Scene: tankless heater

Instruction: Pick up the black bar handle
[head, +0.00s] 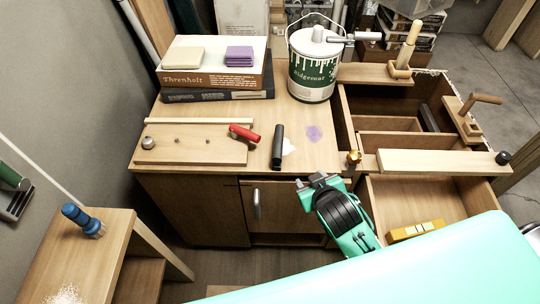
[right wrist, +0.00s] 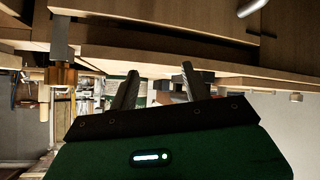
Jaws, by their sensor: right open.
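A black bar (head: 277,147), which looks like the black bar handle, lies on the wooden bench top (head: 219,111). It points toward the front edge, just right of a red-handled tool. My right gripper (head: 318,181) is in front of the bench's front edge, below and right of the bar, and apart from it. In the right wrist view its two fingers (right wrist: 158,70) are spread with nothing held between them. The bar is not clearly visible in that view. My left gripper is not in view.
A paint can (head: 312,70) stands behind the bar. A red-handled tool (head: 243,133) lies left of it on a wooden board (head: 190,152). Open drawers (head: 412,194) and a pale plank (head: 430,162) are to the right. A cabinet handle (head: 257,204) projects below the bench edge.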

